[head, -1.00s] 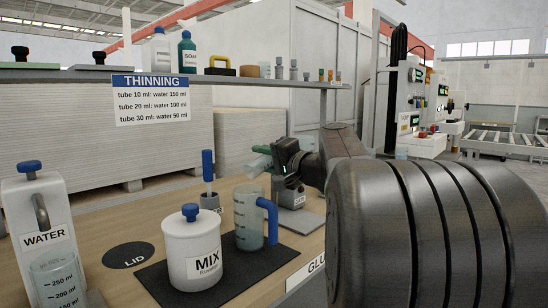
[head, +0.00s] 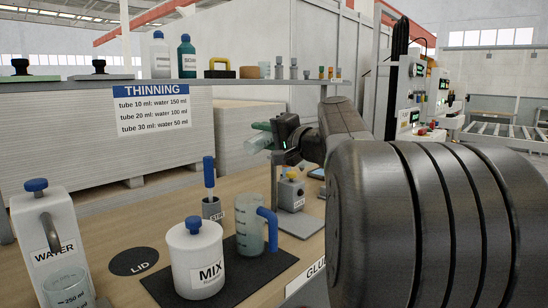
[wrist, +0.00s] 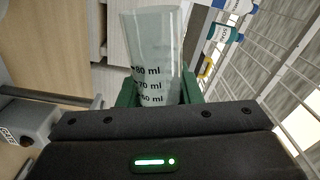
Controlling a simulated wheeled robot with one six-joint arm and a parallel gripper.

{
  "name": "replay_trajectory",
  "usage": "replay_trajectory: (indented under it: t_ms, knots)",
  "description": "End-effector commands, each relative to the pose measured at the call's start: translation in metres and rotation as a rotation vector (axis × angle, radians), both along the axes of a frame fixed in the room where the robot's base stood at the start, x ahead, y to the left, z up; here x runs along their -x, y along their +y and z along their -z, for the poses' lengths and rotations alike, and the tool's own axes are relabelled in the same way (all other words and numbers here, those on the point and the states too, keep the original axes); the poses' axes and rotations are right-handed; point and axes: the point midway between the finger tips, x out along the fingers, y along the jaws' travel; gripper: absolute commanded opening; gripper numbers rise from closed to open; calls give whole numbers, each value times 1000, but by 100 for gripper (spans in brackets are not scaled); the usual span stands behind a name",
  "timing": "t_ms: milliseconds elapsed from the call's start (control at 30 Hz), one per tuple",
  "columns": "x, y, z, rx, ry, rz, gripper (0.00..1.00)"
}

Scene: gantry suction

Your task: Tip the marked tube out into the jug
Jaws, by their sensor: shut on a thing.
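My gripper (head: 264,136) is shut on a clear, graduated tube (wrist: 152,50) between its green fingers. The tube's ml marks show in the wrist view, with its wide end away from the gripper. In the head view the tube (head: 256,144) lies nearly level, its outer end pointing left and slightly down. It is above the jug (head: 249,230) and apart from it. The jug is translucent, has a blue handle and stands upright on a dark mat. Whether the tube holds liquid I cannot tell.
A white MIX pot (head: 197,262) with a blue knob stands left of the jug. A blue-handled stirrer (head: 208,172) stands in a grey holder behind. A water dispenser (head: 40,225) with a beaker (head: 68,290) is at left. A shelf (head: 300,82) runs behind.

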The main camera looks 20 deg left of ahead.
Motion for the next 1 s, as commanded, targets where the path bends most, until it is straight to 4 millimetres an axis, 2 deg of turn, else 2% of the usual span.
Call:
replay_trajectory:
  t_ms: [33,467,867,1000]
  knots:
    - [0,0,-10,0,-1,0,8]
    - [0,0,-50,-1,0,0,8]
    - [0,0,-52,0,1,0,8]
    - [-2,-1,-50,-20,49,0,8]
